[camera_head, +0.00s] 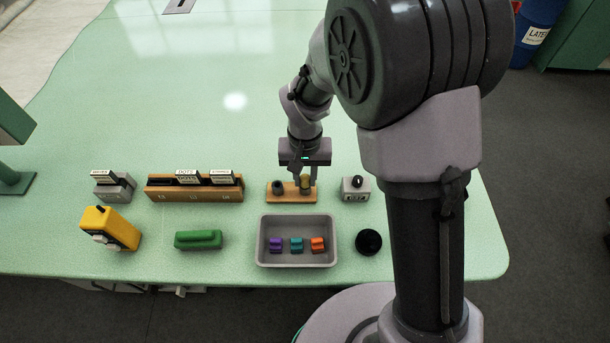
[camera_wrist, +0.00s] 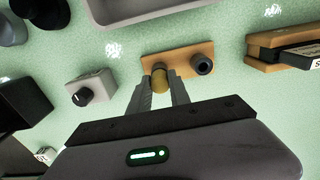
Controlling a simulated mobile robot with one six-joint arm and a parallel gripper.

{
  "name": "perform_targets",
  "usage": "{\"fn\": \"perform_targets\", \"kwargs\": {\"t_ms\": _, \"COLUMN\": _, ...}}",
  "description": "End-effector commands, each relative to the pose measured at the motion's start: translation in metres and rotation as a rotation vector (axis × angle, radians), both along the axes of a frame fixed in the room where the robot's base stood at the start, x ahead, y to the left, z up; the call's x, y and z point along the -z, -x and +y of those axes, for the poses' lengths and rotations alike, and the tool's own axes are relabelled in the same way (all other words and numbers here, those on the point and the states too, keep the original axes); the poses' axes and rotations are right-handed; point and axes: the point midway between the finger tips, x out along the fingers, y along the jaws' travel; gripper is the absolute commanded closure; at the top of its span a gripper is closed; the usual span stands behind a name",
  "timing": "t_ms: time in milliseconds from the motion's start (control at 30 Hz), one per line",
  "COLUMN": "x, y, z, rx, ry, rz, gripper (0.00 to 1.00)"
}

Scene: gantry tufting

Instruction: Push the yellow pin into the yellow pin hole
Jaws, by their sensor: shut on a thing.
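The yellow pin (camera_wrist: 161,82) is brownish yellow and stands at one end of a small wooden block. My gripper (camera_wrist: 161,84) is shut on the pin, one finger on each side. In the head view the pin (camera_head: 305,183) shows between my fingers (camera_head: 306,184) at the block's right end. The wooden block (camera_head: 291,198) lies flat on the table and also shows in the wrist view (camera_wrist: 182,61). A dark round post or socket (camera_head: 279,187) stands at its other end. The yellow pin hole is not visible; I cannot tell how deep the pin sits.
A grey tray (camera_head: 263,243) with purple, teal and orange pieces lies in front of the block. A long wooden rack (camera_head: 194,194), green block (camera_head: 198,240) and yellow device (camera_head: 110,228) are left. The table behind is clear.

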Motion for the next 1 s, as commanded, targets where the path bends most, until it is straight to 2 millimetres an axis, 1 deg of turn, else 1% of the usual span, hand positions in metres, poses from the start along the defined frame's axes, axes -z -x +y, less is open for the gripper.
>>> {"fn": "perform_targets", "kwargs": {"t_ms": 1000, "x": -0.043, "y": 0.000, "z": 0.000, "rx": 0.000, "ry": 0.000, "rz": -0.001, "gripper": 1.00}}
